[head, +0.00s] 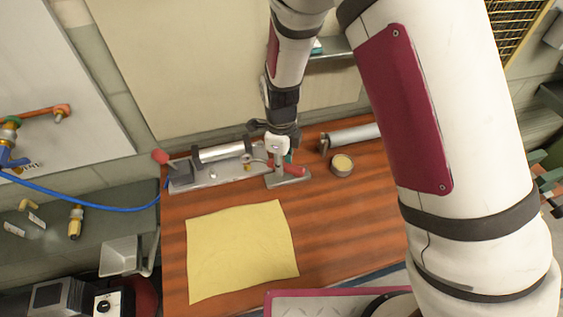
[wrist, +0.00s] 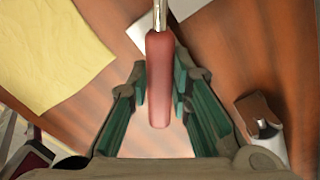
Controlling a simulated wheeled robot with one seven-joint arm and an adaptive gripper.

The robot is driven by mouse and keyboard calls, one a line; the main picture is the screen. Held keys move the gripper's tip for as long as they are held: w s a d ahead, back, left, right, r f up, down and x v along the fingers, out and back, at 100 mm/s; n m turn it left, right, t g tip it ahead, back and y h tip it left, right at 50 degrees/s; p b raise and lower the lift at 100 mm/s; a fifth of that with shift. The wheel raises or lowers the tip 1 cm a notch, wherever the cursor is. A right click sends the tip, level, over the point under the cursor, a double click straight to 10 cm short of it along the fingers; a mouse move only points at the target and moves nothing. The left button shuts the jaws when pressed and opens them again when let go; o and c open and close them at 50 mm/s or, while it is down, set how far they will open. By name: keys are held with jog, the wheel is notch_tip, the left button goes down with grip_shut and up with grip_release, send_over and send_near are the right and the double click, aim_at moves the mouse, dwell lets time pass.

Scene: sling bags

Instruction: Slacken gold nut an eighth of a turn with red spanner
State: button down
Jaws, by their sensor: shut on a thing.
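The red spanner's handle (wrist: 159,85) lies between the green-padded fingers of my gripper (wrist: 161,82) in the wrist view. My gripper is shut on it. The spanner's silver shank (wrist: 160,14) runs out of the top of that view, so its jaw end is hidden there. In the head view my gripper (head: 287,155) is over the back of the wooden bench, and the red handle (head: 296,171) shows just below it, beside a small metal stand (head: 287,181). I cannot make out the gold nut for sure; the area around the stand is small and partly covered by my gripper.
A metal fixture with a silver cylinder (head: 221,152) and a red knob (head: 160,156) stands left of my gripper. A round tin (head: 342,165) and another metal cylinder (head: 352,136) are to the right.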

jog(key=shift+f, duration=1.65)
jog(key=shift+w+d+n+b, duration=0.25)
jog(key=shift+w+n+b, duration=0.25)
jog(key=shift+w+n, duration=0.45)
jog(key=shift+w+n+b, duration=0.35)
jog(key=shift+w+n, duration=0.4)
jog(key=shift+n, duration=0.2)
jog(key=shift+w, duration=0.1)
jog(key=shift+w+n+b, duration=0.4)
jog(key=shift+w+n, duration=0.35)
jog(key=shift+n, duration=0.15)
jog(key=shift+w, duration=0.1)
